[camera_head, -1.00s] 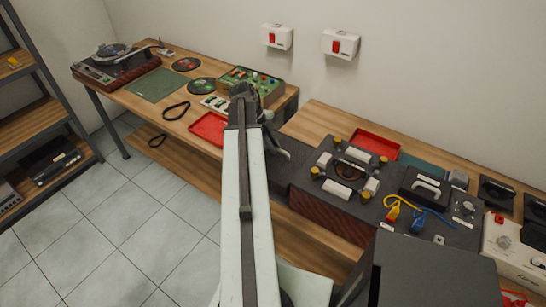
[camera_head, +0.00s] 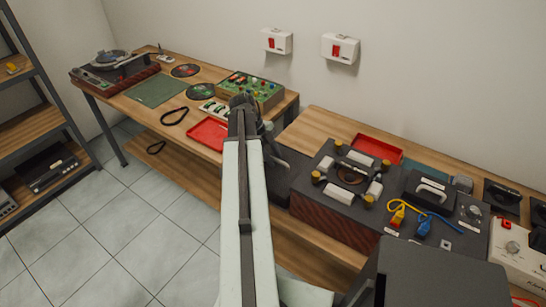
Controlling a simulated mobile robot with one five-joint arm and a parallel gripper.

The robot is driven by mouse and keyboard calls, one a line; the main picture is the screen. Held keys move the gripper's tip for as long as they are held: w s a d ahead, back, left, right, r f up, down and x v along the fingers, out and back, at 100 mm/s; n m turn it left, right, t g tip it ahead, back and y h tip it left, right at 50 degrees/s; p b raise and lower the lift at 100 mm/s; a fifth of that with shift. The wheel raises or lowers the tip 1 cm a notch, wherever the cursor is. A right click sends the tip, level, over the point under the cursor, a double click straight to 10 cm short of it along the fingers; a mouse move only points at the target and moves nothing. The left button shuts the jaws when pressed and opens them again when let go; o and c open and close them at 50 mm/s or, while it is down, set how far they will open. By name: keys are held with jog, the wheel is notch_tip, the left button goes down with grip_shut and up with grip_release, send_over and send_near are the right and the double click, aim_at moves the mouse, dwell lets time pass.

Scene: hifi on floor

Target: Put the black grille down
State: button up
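My arm reaches forward over the gap between the two benches. My gripper (camera_head: 270,140) is at its far end, small and mostly hidden behind the arm, so its fingers cannot be made out. A flat dark panel (camera_head: 288,178) shows just below and right of it, beside the dark-topped box (camera_head: 330,217). It may be the black grille, but I cannot tell whether it is held or resting. Two black square pieces (camera_head: 501,196) (camera_head: 537,212) also stand at the far right of the right bench.
The left bench holds a turntable (camera_head: 113,66), a green mat (camera_head: 156,87), a green control box (camera_head: 252,91) and a red tray (camera_head: 208,134). Another red tray (camera_head: 377,149) lies behind the dark box. Bare wood (camera_head: 316,125) shows at the right bench's left end.

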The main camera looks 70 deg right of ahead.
jog(key=p+v, duration=1)
jog(key=v, duration=0.2)
jog(key=shift+p, duration=0.4)
jog(key=shift+r, duration=0.15)
jog(key=w+a+f+n+t+h, duration=0.1)
jog(key=w+a+f+n+t, duration=0.15)
jog(key=w+a+n, duration=2.1)
jog(key=a+n, duration=0.3)
jog(key=a, duration=0.6)
jog(key=w+a+n+t+y, duration=0.1)
jog(key=w+a+n, duration=0.3)
jog(key=a, duration=0.8)
jog(key=w+a+n+t, duration=0.1)
jog(key=w+a+n, duration=0.3)
jog(key=a+n, duration=0.5)
jog(key=a, duration=0.3)
jog(key=shift+y, duration=0.4)
jog(key=shift+d+r+t, duration=0.1)
jog(key=shift+r+t, duration=0.05)
jog(key=shift+t, duration=0.1)
